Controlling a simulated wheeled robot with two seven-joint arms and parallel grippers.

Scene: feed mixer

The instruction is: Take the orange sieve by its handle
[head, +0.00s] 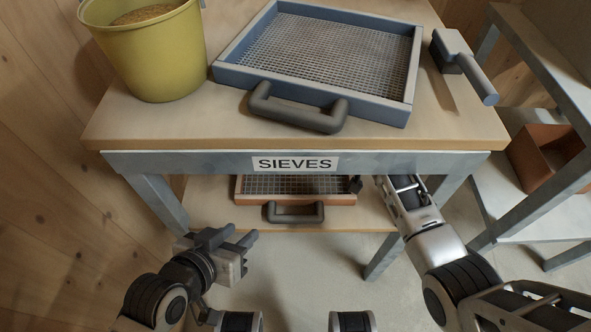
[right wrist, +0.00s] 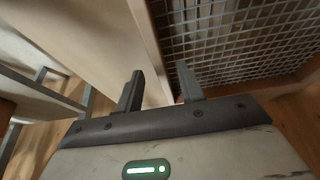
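The orange sieve (head: 341,200) lies on the lower shelf under the table, its back part hidden by the tabletop. Its dark grey handle (head: 294,218) sticks out from its front edge towards me. My right gripper (head: 356,184) reaches under the tabletop at the sieve's right end, to the right of the handle. In the right wrist view its two fingers (right wrist: 160,88) are apart with nothing gripped between them, and mesh (right wrist: 240,35) shows just beyond. The handle cannot be made out there. My left gripper (head: 238,240) is open and empty, in front of the shelf to the left.
A blue sieve (head: 412,65) with a dark handle lies on the tabletop, beside a yellow bucket (head: 155,50) of grain and a grey scraper-like tool (head: 465,67). A "SIEVES" label (head: 295,164) marks the table's front rail. A rack with an orange-brown box (head: 535,165) stands right.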

